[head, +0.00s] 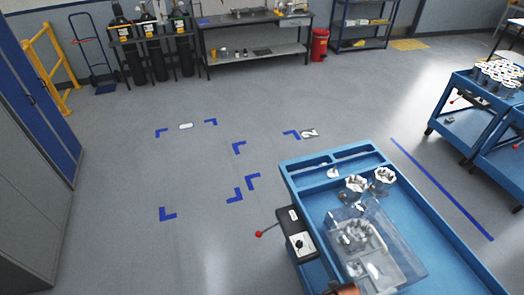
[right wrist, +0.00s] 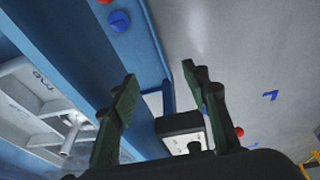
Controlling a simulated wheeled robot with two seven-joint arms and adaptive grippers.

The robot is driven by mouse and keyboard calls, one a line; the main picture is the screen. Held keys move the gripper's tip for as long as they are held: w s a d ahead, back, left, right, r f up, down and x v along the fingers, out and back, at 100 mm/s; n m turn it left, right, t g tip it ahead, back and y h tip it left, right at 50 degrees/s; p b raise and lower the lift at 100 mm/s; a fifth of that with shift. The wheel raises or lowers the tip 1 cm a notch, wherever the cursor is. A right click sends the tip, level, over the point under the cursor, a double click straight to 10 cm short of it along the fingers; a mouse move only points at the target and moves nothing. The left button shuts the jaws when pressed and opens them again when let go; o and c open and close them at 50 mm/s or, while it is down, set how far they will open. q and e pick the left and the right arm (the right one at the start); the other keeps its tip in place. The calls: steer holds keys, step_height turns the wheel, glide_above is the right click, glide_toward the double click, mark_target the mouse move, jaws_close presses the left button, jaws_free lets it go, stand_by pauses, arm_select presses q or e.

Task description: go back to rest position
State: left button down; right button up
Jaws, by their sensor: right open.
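My right gripper (right wrist: 160,82) shows in the right wrist view with its two dark green fingers spread apart and nothing between them. Behind the fingers are the blue cart's frame and a dark control box (right wrist: 180,127). In the head view no gripper can be clearly made out; a copper-coloured piece (head: 343,289) at the bottom edge is cut off. My left gripper is not seen. Two pale machined housings (head: 384,176) stand on the blue cart (head: 455,255) beside a clear bin (head: 408,262) with pale parts in it.
The control box with a red-knobbed lever (head: 259,234) juts from the cart's left side. A blue cabinet (head: 40,100) stands left, a workbench (head: 255,50) behind, and more carts (head: 470,125) with parts right.

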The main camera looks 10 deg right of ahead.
steer(key=s+a+f+g+b, duration=0.1)
steer(key=s+f+b, duration=0.15)
steer(key=f, duration=1.05)
steer(key=s+f+b, duration=0.2)
steer(key=s+f, duration=0.2)
steer(key=f, duration=0.9)
steer(key=s+f+n+g+b, duration=0.1)
steer(key=s+f+b, duration=0.3)
steer(key=s+f, duration=1.2)
step_height(320, 180, down, 2)
steer(key=shift+s+f+b, duration=0.25)
steer(key=shift+s+b, duration=0.15)
